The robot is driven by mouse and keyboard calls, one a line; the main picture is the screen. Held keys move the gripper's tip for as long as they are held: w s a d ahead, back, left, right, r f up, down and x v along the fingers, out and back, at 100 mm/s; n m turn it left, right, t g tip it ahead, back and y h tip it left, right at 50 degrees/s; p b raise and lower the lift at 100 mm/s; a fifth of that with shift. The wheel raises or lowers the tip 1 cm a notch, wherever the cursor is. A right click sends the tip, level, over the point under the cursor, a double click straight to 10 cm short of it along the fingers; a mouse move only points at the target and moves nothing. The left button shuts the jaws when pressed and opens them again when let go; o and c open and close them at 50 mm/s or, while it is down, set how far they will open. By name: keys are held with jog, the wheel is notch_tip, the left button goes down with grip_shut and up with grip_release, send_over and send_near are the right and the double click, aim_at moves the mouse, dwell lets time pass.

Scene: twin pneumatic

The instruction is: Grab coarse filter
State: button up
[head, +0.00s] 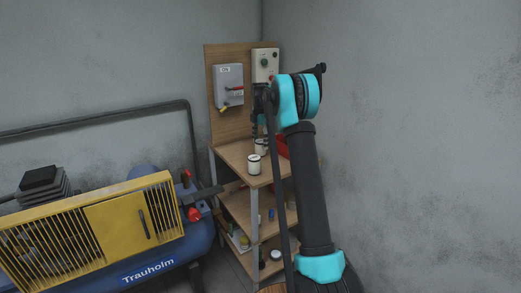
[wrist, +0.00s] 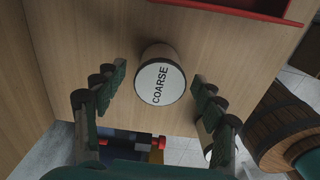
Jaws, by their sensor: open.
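The coarse filter (wrist: 160,84) is a short cylinder with a white lid reading "COARSE". In the wrist view it stands on the wooden shelf top, between and below the two dark green fingers of my open gripper (wrist: 160,73). Clear gaps show on both sides, with no finger visibly touching it. In the head view my gripper (head: 258,128) hangs over the shelf's top board. Two white canisters stand there, a nearer one (head: 254,165) and one farther back (head: 261,148) beneath the gripper. Their labels are too small to read in the head view.
A red tray (wrist: 245,8) lies beside the filter. A wooden panel with a grey switch box (head: 228,84) and a button box (head: 265,64) rises behind the shelf. A blue compressor with a yellow guard (head: 120,222) stands left. A wooden barrel (wrist: 278,125) shows at right.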

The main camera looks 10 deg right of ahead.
jog(key=shift+c, duration=0.6)
jog(key=c, duration=1.2)
jog(key=shift+o, duration=0.2)
